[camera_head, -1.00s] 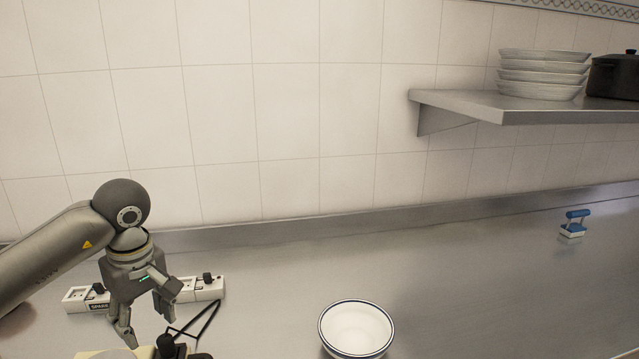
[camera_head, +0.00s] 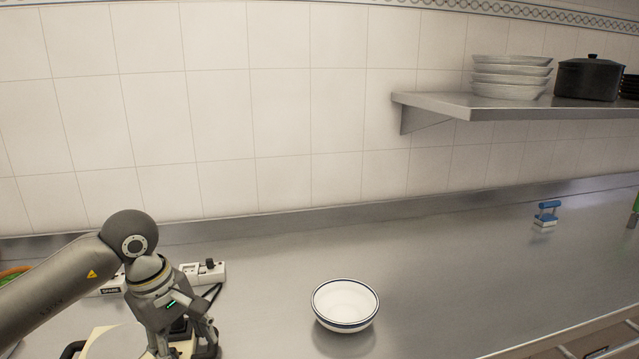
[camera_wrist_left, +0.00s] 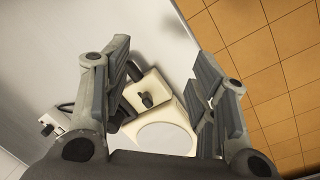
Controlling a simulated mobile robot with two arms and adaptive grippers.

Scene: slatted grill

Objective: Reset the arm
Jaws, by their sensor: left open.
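My left arm comes in from the left, and its gripper (camera_head: 186,350) points down over the steel counter near the bottom edge of the head view. In the left wrist view the two fingers stand wide apart with nothing between them, so the left gripper (camera_wrist_left: 165,85) is open and empty. Beyond the fingers is a cream appliance with a pale round plate (camera_wrist_left: 165,140) and a dark knob. Part of this appliance (camera_head: 108,343) shows beside the gripper in the head view, partly hidden by it. My right gripper is in neither view.
A white bowl with a dark rim (camera_head: 345,301) stands on the counter right of the gripper. A white power strip (camera_head: 205,271) lies behind the arm. A blue-handled brush (camera_head: 546,214) is far right.

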